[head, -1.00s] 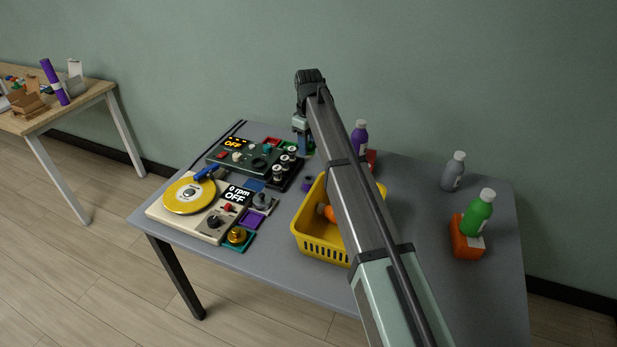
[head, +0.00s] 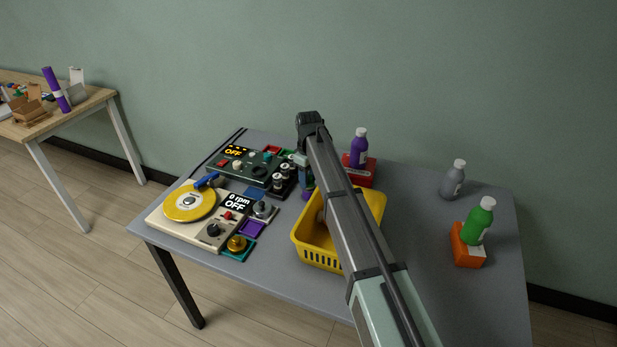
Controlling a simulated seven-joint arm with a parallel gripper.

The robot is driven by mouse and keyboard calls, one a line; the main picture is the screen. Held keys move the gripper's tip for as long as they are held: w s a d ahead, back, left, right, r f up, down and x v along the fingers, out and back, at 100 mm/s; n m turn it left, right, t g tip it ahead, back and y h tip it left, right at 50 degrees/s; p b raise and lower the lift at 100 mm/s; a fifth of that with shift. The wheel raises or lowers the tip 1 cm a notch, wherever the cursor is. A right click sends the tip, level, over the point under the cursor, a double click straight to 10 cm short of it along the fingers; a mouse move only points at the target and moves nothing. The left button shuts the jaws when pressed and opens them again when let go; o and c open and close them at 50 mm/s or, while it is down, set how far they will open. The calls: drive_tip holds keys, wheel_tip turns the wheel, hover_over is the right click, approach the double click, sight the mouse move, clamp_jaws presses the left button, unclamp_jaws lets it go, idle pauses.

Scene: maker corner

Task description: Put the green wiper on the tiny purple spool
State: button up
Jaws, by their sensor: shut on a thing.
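My gripper (head: 306,184) is at the far end of my arm, low over the table between the dark control box and the yellow basket. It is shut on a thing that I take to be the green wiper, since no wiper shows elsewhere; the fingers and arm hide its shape. The tiny purple spool (head: 308,193) shows as a small purple patch just under the fingertips, partly covered. I cannot tell whether the held thing touches the spool.
A yellow basket (head: 309,256) stands just right of my gripper. The control box (head: 238,170) and a turntable unit (head: 187,226) lie to the left. A purple bottle (head: 359,146), a grey bottle (head: 453,180) and a green bottle (head: 478,222) stand to the right.

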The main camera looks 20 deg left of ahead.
drive_tip(key=shift+f, duration=0.1)
drive_tip(key=o, duration=1.1)
drive_tip(key=shift+c, duration=0.2)
wheel_tip(320, 180, up, 12)
drive_tip(key=shift+a, duration=0.1)
idle(0.3)
